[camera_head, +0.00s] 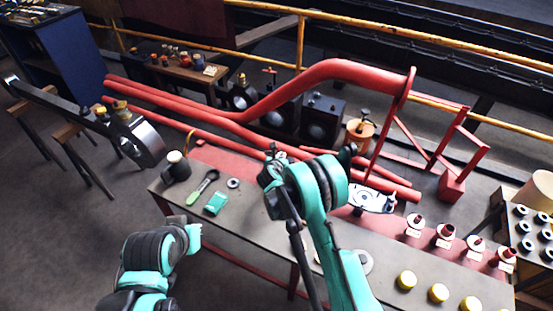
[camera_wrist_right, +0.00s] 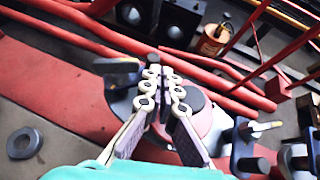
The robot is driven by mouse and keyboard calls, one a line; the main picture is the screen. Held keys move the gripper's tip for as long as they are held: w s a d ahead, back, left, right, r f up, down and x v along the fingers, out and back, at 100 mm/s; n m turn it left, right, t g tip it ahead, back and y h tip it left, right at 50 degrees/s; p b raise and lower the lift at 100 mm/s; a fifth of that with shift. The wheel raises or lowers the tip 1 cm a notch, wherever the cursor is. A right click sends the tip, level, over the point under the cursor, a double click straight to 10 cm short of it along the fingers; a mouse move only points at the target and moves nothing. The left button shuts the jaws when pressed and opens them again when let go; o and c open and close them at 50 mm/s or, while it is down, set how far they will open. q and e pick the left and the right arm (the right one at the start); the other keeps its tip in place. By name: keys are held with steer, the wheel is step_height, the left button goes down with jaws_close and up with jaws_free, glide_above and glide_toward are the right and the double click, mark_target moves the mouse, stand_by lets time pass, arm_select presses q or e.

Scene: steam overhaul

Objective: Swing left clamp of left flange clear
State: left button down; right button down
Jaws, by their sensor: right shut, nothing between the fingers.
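In the right wrist view my right gripper (camera_wrist_right: 163,75) is shut and empty, its fingers in front of a reddish round flange (camera_wrist_right: 210,120). A dark clamp handle (camera_wrist_right: 117,66) lies to the left of the fingers, apart from the fingertips in the picture. A second clamp with a metal end (camera_wrist_right: 258,127) stands on the flange's right side. The fingers hide part of the flange, and I cannot tell how the left clamp is seated. In the head view my right gripper (camera_head: 271,172) is by the red pipes; my wrist hides the flange there. My left arm is low left, its fingers not visible.
Red pipes (camera_head: 290,95) run behind the bench.

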steer(key=shift+w+d, duration=0.25)
steer(key=shift+w, duration=0.3)
steer(key=shift+w+d, duration=0.2)
steer(key=shift+w, duration=1)
stand_by(0.4)
steer(key=v, duration=1.2)
steer(key=shift+d, duration=0.1)
